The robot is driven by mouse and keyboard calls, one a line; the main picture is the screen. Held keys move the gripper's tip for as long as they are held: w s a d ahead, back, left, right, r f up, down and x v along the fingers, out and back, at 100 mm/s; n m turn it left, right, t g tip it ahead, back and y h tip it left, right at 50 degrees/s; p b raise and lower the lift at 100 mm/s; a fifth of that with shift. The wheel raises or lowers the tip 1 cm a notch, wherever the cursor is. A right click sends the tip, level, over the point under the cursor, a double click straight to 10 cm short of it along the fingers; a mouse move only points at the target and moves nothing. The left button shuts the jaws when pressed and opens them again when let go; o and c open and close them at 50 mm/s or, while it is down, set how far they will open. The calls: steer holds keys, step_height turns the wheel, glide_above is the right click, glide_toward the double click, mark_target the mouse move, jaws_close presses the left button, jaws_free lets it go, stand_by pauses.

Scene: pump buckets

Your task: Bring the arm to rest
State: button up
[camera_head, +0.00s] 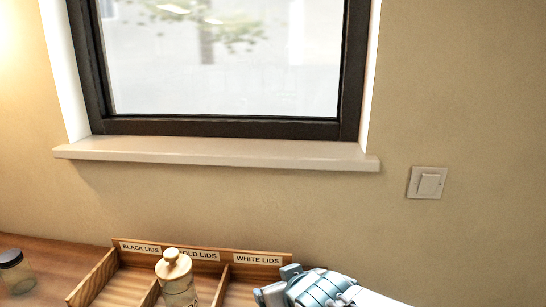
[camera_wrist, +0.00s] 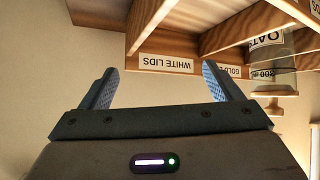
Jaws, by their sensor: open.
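My gripper (camera_wrist: 160,82) is open in the wrist view, its two blue-grey fingers wide apart with nothing between them. Behind the fingers the view shows beige wall and part of the wooden lid box, upside down. In the head view my gripper and wrist (camera_head: 310,287) show at the bottom edge, beside the right end of the box. The lower part of the arm is cut off by the frame.
The wooden lid box (camera_head: 270,271) has compartments labelled black, gold and white lids. A jar with a wooden stopper (camera_head: 174,265) stands at its front. A black-lidded jar (camera_head: 15,272) stands far left. A window sill (camera_head: 220,152) and light switch (camera_head: 428,183) are on the wall.

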steer(key=s+d+m+g+h+p, duration=0.1)
steer(key=s+d+m+g, duration=0.1)
steer(key=d, duration=0.4)
steer(key=s+d+f+m+g+h+p, duration=0.1)
steer(key=s+d+m+g+h, duration=0.1)
steer(key=s+d+g, duration=0.2)
steer(key=s+d, duration=0.3)
steer(key=shift+s+m+g, duration=0.15)
steer(key=shift+m+g, duration=0.15)
steer(key=shift+m, duration=0.1)
steer(key=shift+d+f, duration=0.1)
